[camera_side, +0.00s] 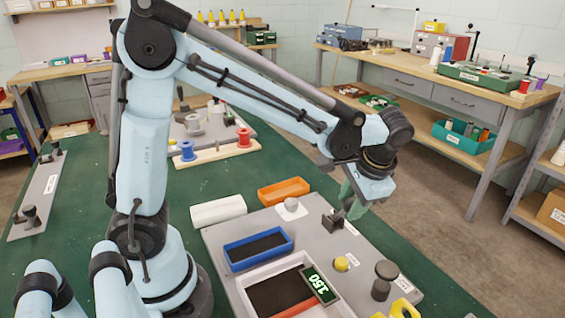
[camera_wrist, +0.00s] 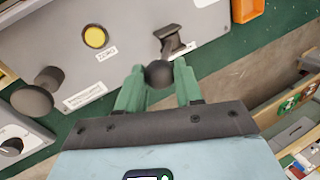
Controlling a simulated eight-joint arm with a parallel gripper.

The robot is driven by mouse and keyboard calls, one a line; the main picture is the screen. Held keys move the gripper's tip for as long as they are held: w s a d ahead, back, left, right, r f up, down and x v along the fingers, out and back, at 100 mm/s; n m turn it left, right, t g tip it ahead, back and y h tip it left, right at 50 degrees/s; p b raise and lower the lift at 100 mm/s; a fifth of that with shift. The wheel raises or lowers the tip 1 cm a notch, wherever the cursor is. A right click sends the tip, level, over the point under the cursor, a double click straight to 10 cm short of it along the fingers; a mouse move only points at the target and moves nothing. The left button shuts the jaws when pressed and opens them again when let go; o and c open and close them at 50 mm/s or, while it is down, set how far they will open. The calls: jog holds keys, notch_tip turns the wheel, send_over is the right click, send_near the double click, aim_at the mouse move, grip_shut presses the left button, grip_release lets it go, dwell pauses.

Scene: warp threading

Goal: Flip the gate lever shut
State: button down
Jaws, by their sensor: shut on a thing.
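The gate lever shows in the wrist view as a dark round knob (camera_wrist: 158,74) with a dark bracket (camera_wrist: 174,40) just beyond it on the grey panel. My gripper (camera_wrist: 159,76) has its two green fingers on either side of the knob, shut on it. In the side view my gripper (camera_side: 356,200) points down at the panel's far right edge, beside the lever's dark bracket (camera_side: 333,221). The fingers and wrist partly hide the lever's arm there, so its exact tilt is hard to tell.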

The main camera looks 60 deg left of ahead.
jog(key=shift+d+f, duration=0.45)
jog(key=shift+d, duration=0.3)
jog(key=c, duration=0.8)
grip_release()
jog(key=shift+o, duration=0.2)
jog(key=shift+r, duration=0.1)
jog(key=v, duration=1.2)
jog(key=shift+a, duration=0.15)
jog(key=s+a+f+n+t+h, duration=0.2)
jog(key=s+a+f+t+h, duration=0.1)
jog(key=s+a+f+t, duration=0.3)
jog(key=shift+s+a+f+t+h, duration=0.45)
jog(key=shift+s+a, duration=0.4)
jog(key=shift+s, duration=0.3)
